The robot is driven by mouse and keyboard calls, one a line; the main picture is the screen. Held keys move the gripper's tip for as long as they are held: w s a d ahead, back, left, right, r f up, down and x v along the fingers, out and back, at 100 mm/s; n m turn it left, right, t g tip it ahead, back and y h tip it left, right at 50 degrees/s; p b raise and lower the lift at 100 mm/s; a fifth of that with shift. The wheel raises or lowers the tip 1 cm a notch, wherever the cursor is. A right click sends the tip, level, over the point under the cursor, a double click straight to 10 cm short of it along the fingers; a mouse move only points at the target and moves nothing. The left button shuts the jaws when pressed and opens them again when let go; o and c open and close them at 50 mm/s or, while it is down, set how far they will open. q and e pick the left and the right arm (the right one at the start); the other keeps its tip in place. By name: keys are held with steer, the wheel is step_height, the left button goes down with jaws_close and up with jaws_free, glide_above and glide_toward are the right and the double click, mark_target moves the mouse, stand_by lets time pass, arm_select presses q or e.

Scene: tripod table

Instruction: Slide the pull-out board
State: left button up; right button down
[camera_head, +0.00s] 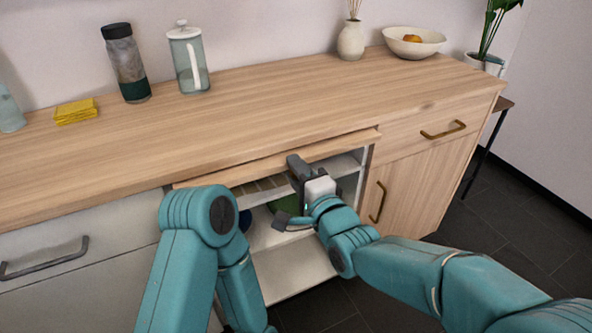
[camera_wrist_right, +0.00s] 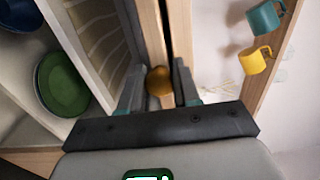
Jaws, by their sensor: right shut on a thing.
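The pull-out board (camera_head: 345,146) shows as a pale wooden strip under the front edge of the counter, above an open shelf bay. Its front edge also shows in the right wrist view (camera_wrist_right: 149,35), with a dark gap between it and the counter edge. A round brass knob (camera_wrist_right: 159,80) sits on the board's front. My right gripper (camera_head: 294,163) is at the middle of the board's front, its fingers (camera_wrist_right: 159,90) on either side of the knob and shut on it. My left arm hangs at the lower left; its gripper is out of view.
The counter (camera_head: 250,110) carries a bottle (camera_head: 126,65), a glass jar (camera_head: 188,62), yellow sponges (camera_head: 76,111), a vase (camera_head: 351,40) and a bowl (camera_head: 413,44). Below the board are shelves with green dishes (camera_wrist_right: 64,82). A brass-handled drawer (camera_head: 440,125) is at the right.

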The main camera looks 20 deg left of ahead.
steer(key=c, duration=0.9)
jaws_free()
steer(key=shift+o, duration=0.2)
steer(key=p+v, duration=0.1)
steer(key=v, duration=1.5)
steer(key=shift+d, duration=0.2)
